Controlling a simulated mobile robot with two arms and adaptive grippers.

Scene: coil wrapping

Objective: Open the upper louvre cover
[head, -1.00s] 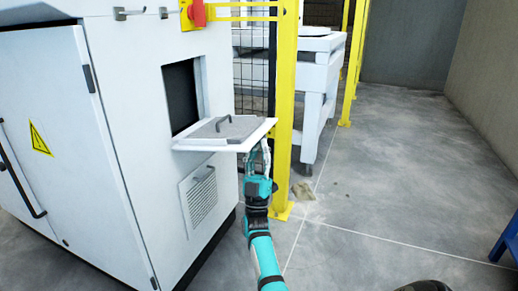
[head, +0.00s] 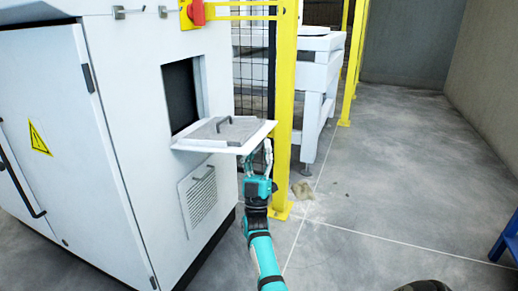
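The upper louvre cover (head: 209,143) is swung down from the white cabinet and sticks out nearly level, its grey inner panel and small dark handle facing up. Behind it a dark square opening (head: 181,97) shows in the cabinet side. My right gripper (head: 258,157) points up under the outer right corner of the cover, at or very near its edge. The fingertips are partly hidden by the cover, so touch and grip are unclear.
A lower louvre cover (head: 199,198) with a handle is closed below the opening. A yellow post (head: 284,100) with mesh fencing stands close behind my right gripper. A red and yellow switch (head: 192,13) sits above.

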